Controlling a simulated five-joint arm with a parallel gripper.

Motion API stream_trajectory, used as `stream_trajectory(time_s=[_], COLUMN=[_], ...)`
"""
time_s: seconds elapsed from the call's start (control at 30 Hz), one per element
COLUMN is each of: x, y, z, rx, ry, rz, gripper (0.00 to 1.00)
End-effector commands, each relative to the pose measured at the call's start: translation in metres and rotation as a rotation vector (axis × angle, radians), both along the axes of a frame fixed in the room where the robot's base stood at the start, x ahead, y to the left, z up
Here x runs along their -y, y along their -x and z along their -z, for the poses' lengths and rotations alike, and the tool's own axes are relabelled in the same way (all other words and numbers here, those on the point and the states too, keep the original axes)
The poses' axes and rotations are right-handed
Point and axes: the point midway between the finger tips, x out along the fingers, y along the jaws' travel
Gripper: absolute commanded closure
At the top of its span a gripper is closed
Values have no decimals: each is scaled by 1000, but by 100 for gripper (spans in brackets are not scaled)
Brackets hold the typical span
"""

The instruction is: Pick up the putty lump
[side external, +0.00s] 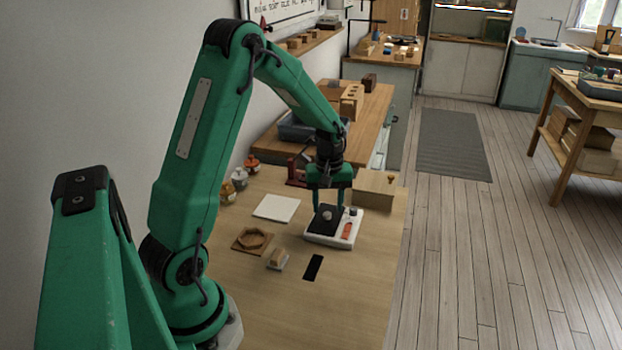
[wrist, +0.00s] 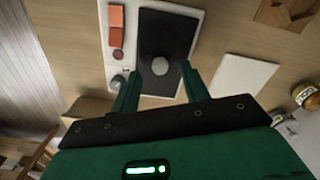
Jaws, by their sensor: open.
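The putty lump (wrist: 160,66) is a small, pale grey, rounded piece. It lies on a black pad (wrist: 165,35) set in a white tray (wrist: 108,68). In the side external view the lump (side external: 327,215) shows on the pad in the tray (side external: 318,240). My gripper (side external: 328,206) is open and points down over the tray. In the wrist view my two fingers (wrist: 160,78) stand apart, with the lump seen between and just beyond their tips. I see no finger touching it. The exact height of the fingertips above the pad is hard to tell.
Nearby are a white tile (side external: 276,208), a wooden piece with a round recess (side external: 252,240), a small wood-topped block (side external: 277,259) and a black strip (side external: 313,268). A wooden box (side external: 374,190) stands behind. The front tabletop is clear.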

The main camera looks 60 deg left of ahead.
Motion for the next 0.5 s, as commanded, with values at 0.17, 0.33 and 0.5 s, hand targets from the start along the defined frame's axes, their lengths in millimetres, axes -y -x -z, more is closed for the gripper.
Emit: stream_trajectory(time_s=[0.17,0.33,0.5], x=[0,0,0], y=[0,0,0], z=[19,24,23], rx=[0,1,1], ry=[0,-1,-1], rz=[0,0,0], gripper=[54,54,54])
